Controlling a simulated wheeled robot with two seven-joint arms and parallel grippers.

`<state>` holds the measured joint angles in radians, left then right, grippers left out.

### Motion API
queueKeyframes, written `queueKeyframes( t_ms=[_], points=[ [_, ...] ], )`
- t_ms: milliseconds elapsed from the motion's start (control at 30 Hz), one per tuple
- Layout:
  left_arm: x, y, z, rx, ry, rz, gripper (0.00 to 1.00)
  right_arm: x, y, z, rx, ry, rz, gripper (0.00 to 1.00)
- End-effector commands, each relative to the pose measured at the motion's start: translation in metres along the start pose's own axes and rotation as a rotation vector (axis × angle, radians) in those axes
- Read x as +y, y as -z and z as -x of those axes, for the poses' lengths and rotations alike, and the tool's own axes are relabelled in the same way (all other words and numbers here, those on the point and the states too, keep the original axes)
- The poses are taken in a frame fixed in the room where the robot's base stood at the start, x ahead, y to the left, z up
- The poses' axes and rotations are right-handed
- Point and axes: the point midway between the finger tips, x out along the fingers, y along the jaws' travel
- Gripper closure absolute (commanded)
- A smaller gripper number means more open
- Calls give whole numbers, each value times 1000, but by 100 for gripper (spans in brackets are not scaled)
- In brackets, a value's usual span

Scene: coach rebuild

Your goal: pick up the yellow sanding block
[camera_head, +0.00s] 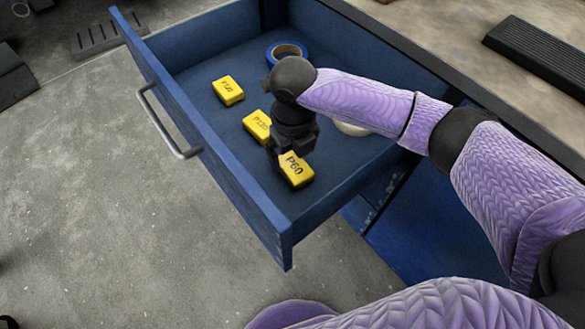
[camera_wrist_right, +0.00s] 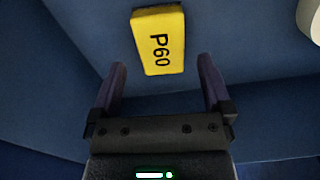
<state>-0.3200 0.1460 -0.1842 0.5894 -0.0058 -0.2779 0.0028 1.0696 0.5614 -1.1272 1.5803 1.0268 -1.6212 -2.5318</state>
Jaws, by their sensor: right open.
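Three yellow sanding blocks lie in the open blue drawer (camera_head: 205,138). The nearest block, marked P60 (camera_head: 297,171), lies toward the drawer's front right. A second block, marked P120 (camera_head: 256,125), lies behind it, partly covered by my gripper. A third block (camera_head: 228,91) lies farther back, its marking hard to read. My right gripper (camera_head: 277,160) is over the drawer, just above and beside the P60 block. In the right wrist view the P60 block (camera_wrist_right: 159,41) is ahead of the two spread fingers (camera_wrist_right: 160,84), with nothing between them. My left gripper is not in view.
A roll of blue tape (camera_head: 287,50) lies at the drawer's back. A pale round thing (camera_head: 352,129) is partly hidden under my right arm.

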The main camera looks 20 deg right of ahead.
Motion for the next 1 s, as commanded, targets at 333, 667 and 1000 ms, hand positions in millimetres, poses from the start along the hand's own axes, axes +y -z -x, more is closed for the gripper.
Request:
queueKeyframes(
  t_ms=[333, 667, 1000],
  points=[
    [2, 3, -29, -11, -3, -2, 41, -1, 3, -46, -1, 1, 1, 0],
    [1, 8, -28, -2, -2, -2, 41, -1, 3, -45, -1, 1, 1, 51],
    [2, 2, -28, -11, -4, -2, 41, -1, 3, -44, -1, 2, 1, 86]
  ],
)
